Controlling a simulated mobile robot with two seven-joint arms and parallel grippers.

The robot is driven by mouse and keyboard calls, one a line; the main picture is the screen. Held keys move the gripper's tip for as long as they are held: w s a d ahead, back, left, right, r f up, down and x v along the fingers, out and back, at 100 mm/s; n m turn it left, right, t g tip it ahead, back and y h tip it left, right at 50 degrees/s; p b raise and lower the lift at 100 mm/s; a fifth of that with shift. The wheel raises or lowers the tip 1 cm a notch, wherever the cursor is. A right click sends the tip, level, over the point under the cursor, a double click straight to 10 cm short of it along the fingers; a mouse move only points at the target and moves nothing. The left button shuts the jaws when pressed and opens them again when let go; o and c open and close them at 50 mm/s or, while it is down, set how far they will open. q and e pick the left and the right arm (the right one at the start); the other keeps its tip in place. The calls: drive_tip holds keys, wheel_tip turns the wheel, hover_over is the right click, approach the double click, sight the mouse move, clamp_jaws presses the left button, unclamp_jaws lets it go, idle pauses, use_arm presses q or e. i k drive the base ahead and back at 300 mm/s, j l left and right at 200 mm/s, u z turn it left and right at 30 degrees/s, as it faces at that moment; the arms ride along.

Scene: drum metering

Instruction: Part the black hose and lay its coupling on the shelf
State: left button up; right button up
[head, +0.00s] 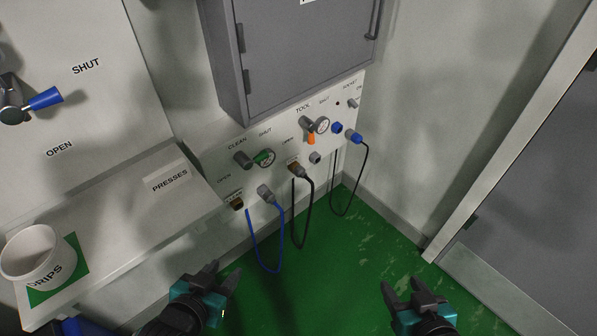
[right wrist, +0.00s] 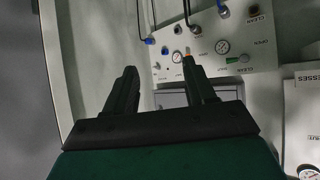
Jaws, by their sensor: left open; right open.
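The black hose (head: 311,205) hangs in a loop below the wall panel. Its dark grey coupling (head: 298,169) sits at the panel under the TOOL valve, whose orange handle (head: 311,138) points down. Whether the coupling is latched cannot be told. A pale shelf (head: 125,225) runs along the left wall. My left gripper (head: 222,271) is open and empty, low in front of the panel. My right gripper (head: 402,284) is open and empty over the green floor; its fingers (right wrist: 160,70) show in the right wrist view, apart from the panel, which appears upside down there.
A thin black cord with a blue plug (head: 354,136) hangs right. A white DRIPS cup (head: 38,258) stands on the shelf. A grey cabinet (head: 300,50) overhangs the panel.

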sight(298, 170)
drive_tip(key=i+l+u, duration=0.1)
drive_tip(key=l, duration=0.25)
drive_tip(key=i+l, duration=0.25)
drive_tip(key=i+l+u, duration=0.15)
drive_tip(key=l, duration=0.25)
drive_tip(key=i+l, duration=0.2)
drive_tip(key=l, duration=0.15)
drive_tip(key=i+l+u, duration=0.15)
drive_tip(key=l, duration=0.2)
drive_tip(key=i+l+u, duration=0.1)
drive_tip(key=l, duration=0.3)
drive_tip(key=i, duration=0.05)
